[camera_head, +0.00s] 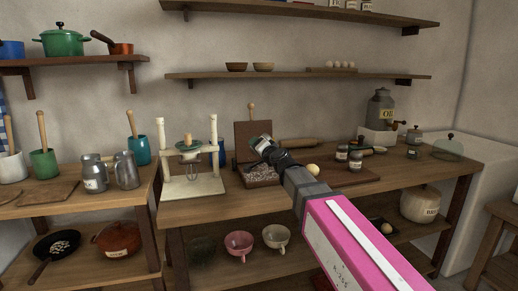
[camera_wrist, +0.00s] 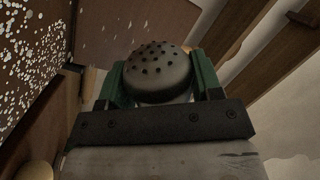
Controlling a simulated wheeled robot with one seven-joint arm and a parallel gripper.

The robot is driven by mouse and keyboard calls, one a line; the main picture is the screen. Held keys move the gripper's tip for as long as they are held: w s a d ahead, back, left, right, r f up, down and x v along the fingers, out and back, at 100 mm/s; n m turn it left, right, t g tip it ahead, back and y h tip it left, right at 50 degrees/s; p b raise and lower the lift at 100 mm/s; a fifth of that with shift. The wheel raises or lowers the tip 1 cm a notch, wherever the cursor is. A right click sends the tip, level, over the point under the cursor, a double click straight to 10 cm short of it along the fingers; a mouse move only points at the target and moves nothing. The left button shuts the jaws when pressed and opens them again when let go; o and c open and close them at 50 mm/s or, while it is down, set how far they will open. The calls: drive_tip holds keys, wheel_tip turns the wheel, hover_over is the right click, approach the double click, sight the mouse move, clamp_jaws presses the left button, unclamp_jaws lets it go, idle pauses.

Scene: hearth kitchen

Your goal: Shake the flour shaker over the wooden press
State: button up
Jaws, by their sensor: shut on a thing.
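The flour shaker has a domed metal top with dark holes, seen close in the wrist view (camera_wrist: 158,68). My gripper (camera_wrist: 158,90) is shut on it, with green fingers on both sides. In the head view my gripper (camera_head: 268,150) holds the shaker (camera_head: 261,143) tilted, in front of and above the wooden press. The press (camera_head: 246,134) is open, its brown lid upright with a handle on top. White specks also cover the press's brown board in the wrist view (camera_wrist: 32,50).
A white stand with two posts (camera_head: 192,187) is left of the press. Metal jugs (camera_head: 125,171) stand on the left counter.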

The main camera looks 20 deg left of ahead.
drive_tip(key=shift+w+d, duration=0.25)
drive_tip(key=shift+w, duration=0.1)
drive_tip(key=w+d+x, duration=0.1)
drive_tip(key=x, duration=0.7)
idle(1.4)
drive_tip(key=shift+w+d, duration=0.15)
